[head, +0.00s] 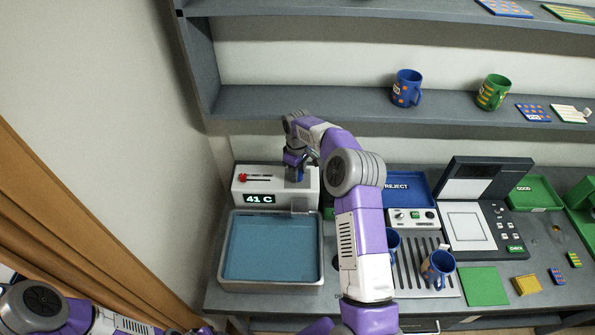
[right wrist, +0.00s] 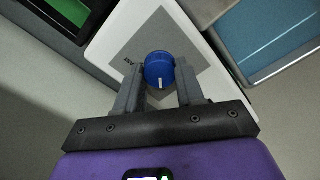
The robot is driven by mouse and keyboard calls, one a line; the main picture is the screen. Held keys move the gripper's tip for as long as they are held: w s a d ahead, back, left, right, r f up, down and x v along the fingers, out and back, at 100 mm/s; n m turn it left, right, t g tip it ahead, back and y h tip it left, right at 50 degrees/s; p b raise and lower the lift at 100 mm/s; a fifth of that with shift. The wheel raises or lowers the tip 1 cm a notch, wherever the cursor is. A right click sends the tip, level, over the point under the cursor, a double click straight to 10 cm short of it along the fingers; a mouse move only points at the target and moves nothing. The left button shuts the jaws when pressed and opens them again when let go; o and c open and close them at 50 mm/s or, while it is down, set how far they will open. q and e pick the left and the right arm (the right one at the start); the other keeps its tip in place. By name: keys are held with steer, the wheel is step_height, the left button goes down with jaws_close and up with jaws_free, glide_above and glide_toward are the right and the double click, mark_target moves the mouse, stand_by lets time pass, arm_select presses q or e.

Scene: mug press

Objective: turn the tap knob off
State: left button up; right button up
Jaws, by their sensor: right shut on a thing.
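The blue tap knob (right wrist: 159,70) shows in the right wrist view, with a white mark on its face, on a grey plate of a white unit. My right gripper (right wrist: 160,88) is shut on the knob, one finger on each side. In the head view my right gripper (head: 296,165) reaches down to the top of the white unit (head: 246,186), whose display reads 41 C; the arm partly hides the knob there. Part of my left arm shows at the bottom left, but its gripper is not in view.
A water-filled basin (head: 270,248) stands in front of the unit. To the right are a blue REJECT tray (head: 410,187), a slatted rack (head: 415,270) with blue mugs (head: 438,268), and a dark press (head: 478,200). A shelf above holds a blue mug (head: 406,88) and a green mug (head: 493,92).

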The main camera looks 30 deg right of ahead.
stand_by(0.4)
steer(key=o, duration=1)
steer(key=shift+o, duration=0.2)
step_height(320, 180, up, 8)
steer(key=shift+f+b, duration=0.2)
steer(key=shift+b, duration=0.1)
